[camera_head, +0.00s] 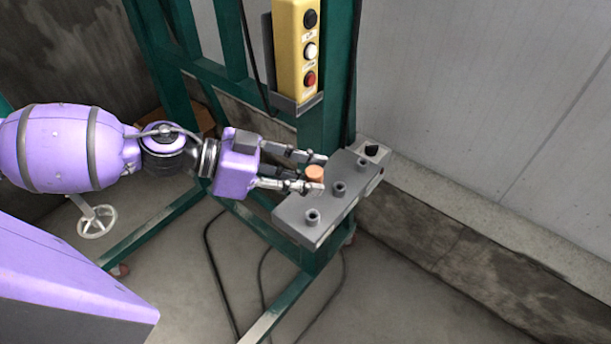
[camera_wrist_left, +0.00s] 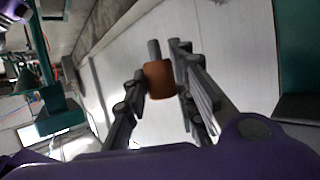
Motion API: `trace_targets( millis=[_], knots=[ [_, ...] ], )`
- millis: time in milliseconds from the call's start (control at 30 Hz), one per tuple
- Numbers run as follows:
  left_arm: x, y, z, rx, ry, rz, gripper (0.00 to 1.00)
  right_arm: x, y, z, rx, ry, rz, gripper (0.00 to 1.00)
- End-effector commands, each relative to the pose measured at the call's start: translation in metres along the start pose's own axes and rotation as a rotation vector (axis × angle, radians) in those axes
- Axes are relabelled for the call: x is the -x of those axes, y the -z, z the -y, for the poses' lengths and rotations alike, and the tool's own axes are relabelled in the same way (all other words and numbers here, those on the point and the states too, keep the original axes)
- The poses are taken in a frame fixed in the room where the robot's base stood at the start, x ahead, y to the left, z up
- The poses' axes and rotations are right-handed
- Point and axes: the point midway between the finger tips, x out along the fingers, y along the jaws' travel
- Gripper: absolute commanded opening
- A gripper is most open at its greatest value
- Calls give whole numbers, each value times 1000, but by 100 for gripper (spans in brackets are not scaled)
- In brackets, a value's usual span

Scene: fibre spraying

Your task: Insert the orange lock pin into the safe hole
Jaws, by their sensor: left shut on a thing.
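The orange lock pin (camera_head: 315,173) is between the fingertips of my left gripper (camera_head: 316,173), which is shut on it. In the left wrist view the orange pin (camera_wrist_left: 159,80) shows between the two fingers of my left gripper (camera_wrist_left: 160,82), with a grey shaft sticking out beyond it. The grey box (camera_head: 300,225) is under and beside the fingertips. Several short round sockets stand on its top, such as the front one (camera_head: 312,215) and the middle one (camera_head: 338,188). I cannot tell which one is the safe hole. My right gripper is not in view.
The box is on a green frame (camera_head: 325,130). A yellow button box (camera_head: 297,45) with black, white and red buttons hangs above it. A black knob (camera_head: 371,150) is at the box's far end. A grey wall (camera_head: 480,90) stands behind. Cables lie on the floor.

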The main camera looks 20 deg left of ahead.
Motion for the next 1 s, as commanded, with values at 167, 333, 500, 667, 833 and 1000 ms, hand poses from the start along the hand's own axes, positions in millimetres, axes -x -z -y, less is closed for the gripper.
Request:
trace_targets(
  millis=[167, 333, 500, 667, 833, 1000],
  knots=[
    [-4, -11, 0, 3, -1, 1, 0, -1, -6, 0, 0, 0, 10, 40],
    [-11, -27, 0, 4, -2, 1, 0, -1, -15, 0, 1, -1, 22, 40],
    [-17, -41, 0, 4, -1, 2, 0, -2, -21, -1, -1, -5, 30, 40],
    [-21, -50, 0, 2, -1, 1, 0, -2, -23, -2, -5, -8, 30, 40],
    [-22, -53, 0, 1, 0, 0, 0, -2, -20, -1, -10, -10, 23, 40],
    [-22, -54, 0, -1, 0, 0, 0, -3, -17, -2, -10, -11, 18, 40]
  ],
)
